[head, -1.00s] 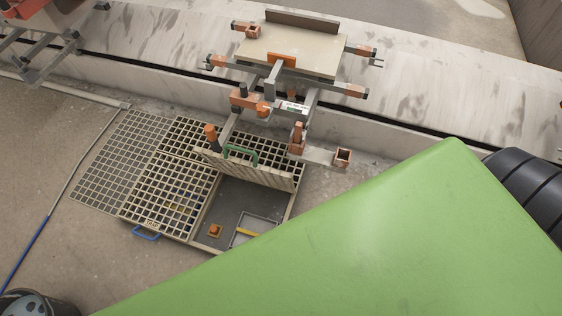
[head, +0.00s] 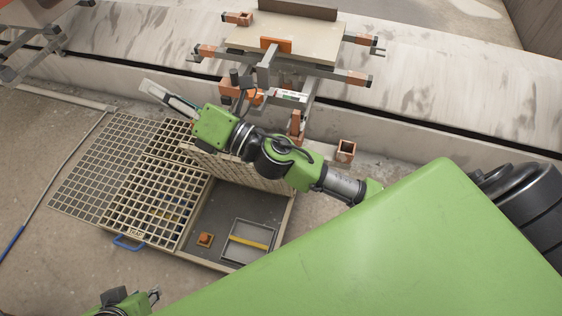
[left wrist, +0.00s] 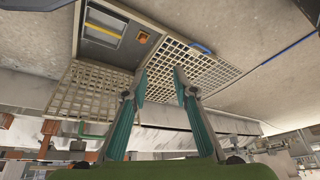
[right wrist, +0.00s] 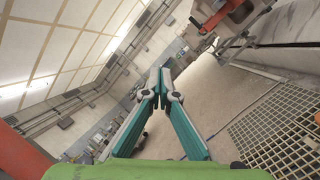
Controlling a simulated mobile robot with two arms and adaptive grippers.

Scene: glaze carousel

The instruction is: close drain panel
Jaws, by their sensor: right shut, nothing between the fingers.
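The drain panel (head: 245,170) is a pale grate standing tilted up at the back of the open drain pit (head: 206,222). It also shows in the left wrist view (left wrist: 88,92), with a green handle (left wrist: 92,133) on it. My right arm crosses in front of part of the panel in the head view and hides the handle there. My right gripper (head: 150,88) is shut and empty, beyond the panel's left end; its fingers meet in the right wrist view (right wrist: 158,82). My left gripper (head: 152,296) is low at the front left, apart from the panel; its fingers are open and empty in the left wrist view (left wrist: 160,74).
A flat grate with a blue handle (head: 128,244) lies left of the pit. Inside the pit are an orange block (head: 205,239) and a framed tray with a yellow bar (head: 248,240). A clamp-like stand (head: 285,75) rises behind, near the concrete ledge.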

